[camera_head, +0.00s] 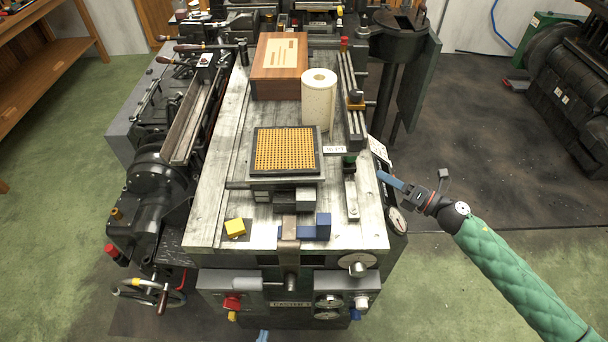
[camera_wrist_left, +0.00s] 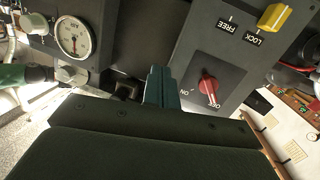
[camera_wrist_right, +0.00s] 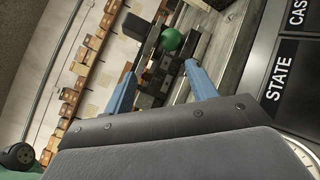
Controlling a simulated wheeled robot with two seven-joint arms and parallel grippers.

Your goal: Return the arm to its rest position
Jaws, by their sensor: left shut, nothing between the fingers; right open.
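My left gripper (camera_head: 262,336) shows only as a small blue tip at the bottom edge of the head view, in front of the machine's front panel. In the left wrist view its fingers (camera_wrist_left: 162,88) are together and empty, beside a red ON/OFF knob (camera_wrist_left: 208,86) and apart from it. My right gripper (camera_head: 388,180) is out to the right of the machine bed at the end of the green-sleeved arm. In the right wrist view its blue fingers (camera_wrist_right: 160,90) are spread with nothing held; a green ball knob (camera_wrist_right: 171,39) lies beyond them.
The machine table (camera_head: 215,190) carries a wooden box (camera_head: 280,88), a white roll (camera_head: 318,105), a grid of orange type (camera_head: 285,150), a yellow block (camera_head: 235,228) and a blue block (camera_head: 323,225). A gauge (camera_wrist_left: 72,35) is near the left gripper. Open floor (camera_head: 480,180) lies right.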

